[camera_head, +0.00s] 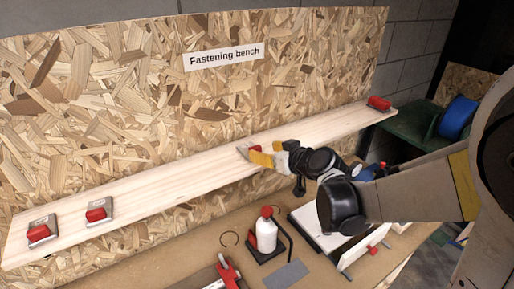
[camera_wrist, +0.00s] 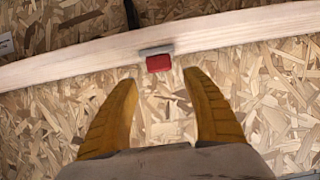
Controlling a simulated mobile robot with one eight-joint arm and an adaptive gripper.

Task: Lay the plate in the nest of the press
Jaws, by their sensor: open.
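Several grey plates with red blocks on them lie along a pale wooden shelf (camera_head: 170,185). I cannot tell for sure which thing is the press; a red-handled device (camera_head: 228,272) stands on the bench at the bottom edge, partly cut off.
Two more red-topped plates (camera_head: 41,231) (camera_head: 98,211) lie at the shelf's left, another (camera_head: 379,103) at its right end. The chipboard wall (camera_head: 120,110) rises behind. On the bench are a red-capped white bottle (camera_head: 266,235), a flat grey piece (camera_head: 285,274) and a white-topped box (camera_head: 318,235).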

